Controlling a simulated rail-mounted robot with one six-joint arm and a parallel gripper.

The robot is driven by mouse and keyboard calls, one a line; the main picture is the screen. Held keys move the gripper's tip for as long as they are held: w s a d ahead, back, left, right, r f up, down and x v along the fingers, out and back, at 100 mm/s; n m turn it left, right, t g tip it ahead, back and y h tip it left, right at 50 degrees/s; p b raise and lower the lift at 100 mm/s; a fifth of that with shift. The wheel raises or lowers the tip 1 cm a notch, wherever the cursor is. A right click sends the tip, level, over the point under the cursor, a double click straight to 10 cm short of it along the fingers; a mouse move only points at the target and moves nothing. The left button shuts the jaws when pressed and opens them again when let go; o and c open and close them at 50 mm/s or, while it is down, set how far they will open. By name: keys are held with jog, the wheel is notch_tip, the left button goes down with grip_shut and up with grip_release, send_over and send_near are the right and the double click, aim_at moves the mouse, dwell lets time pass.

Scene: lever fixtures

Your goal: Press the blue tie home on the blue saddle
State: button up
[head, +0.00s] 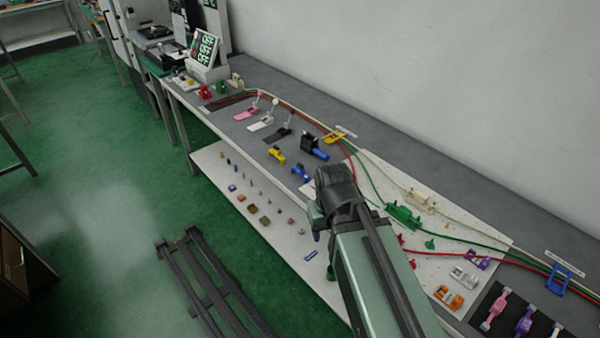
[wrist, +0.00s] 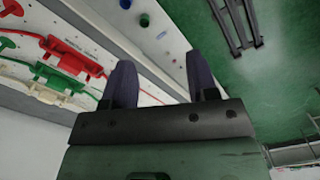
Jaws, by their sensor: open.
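A blue frame-like fixture (head: 557,280) stands over the red, green and white cables at the far right of the bench in the head view. It looks like the blue saddle with its tie, but at this size I cannot separate the two parts or tell how the tie sits. My gripper (wrist: 161,82) shows in the wrist view with two dark fingers apart and nothing between them. The blue fixture is not in the wrist view.
A red connector (wrist: 66,57) and a green connector (wrist: 62,79) lie along the cables on the white speckled board. A yellow frame (head: 336,137) stands farther back on the cables. Pink and purple levers (head: 496,308) are near the blue fixture. Green floor lies beside the bench.

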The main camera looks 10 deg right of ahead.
jog(key=w+n, duration=0.1)
jog(key=w, duration=2)
jog(key=n, duration=0.5)
send_near(301, 167)
jog(key=shift+w, duration=0.5)
jog(key=shift+s+f, duration=0.1)
jog(key=shift+s, duration=0.4)
notch_tip(301, 167, down, 11)
jog(key=b, duration=1.1)
jog(key=shift+r, duration=0.25)
grip_shut()
jog(key=shift+p, duration=0.3)
